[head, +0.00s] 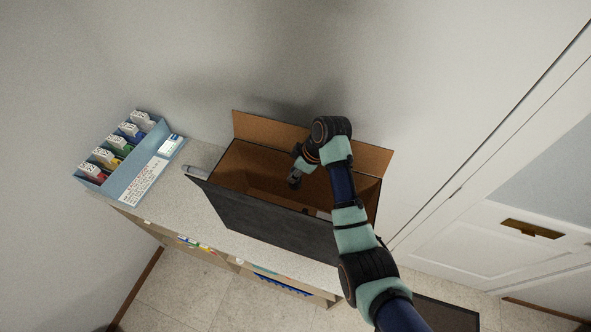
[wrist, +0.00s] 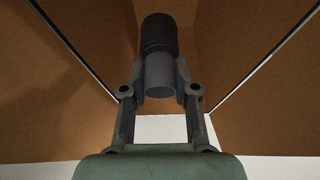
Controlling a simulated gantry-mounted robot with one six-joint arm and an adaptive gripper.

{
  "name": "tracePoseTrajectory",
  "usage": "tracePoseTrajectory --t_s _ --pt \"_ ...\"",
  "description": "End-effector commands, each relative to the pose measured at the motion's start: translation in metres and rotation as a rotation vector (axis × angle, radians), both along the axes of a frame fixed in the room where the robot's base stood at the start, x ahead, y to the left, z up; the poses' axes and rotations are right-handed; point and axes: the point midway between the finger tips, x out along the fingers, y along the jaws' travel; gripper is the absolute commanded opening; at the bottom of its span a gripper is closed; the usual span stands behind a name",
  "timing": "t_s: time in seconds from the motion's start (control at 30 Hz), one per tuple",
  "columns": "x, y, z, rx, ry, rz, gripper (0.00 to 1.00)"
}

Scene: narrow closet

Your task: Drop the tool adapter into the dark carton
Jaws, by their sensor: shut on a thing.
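The dark carton (head: 262,218) stands open on the counter, black outside and brown inside, with a raised flap at the back. My gripper (head: 294,181) is over the carton's opening, pointing down into it. In the wrist view my gripper (wrist: 160,84) is shut on the tool adapter (wrist: 160,35), a dark grey cylinder with a ribbed black end and a smoother, lighter end between the fingers. Brown carton walls (wrist: 70,75) surround it on both sides. In the head view the adapter is too small and shaded to make out clearly.
A blue tray (head: 128,176) with several coloured, labelled items stands on the counter's left end. A pale rolled or tube-like thing (head: 194,172) lies beside the carton. A white door (head: 480,240) is at right.

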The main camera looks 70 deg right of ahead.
Motion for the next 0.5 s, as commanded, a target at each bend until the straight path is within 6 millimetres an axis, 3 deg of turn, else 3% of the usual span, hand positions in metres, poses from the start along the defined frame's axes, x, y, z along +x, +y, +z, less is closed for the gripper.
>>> tracePoseTrajectory --t_s 0.03,0.07,0.2,0.5 --pt "0.0001 0.0000 0.0001 0.000 0.000 0.000 0.00" --pt "0.0001 0.0000 0.0001 0.000 0.000 0.000 0.34" --pt "0.0000 0.0000 0.0002 0.000 0.000 0.000 0.57" --pt "-0.0003 -0.0001 0.0013 0.000 0.000 0.000 0.58"
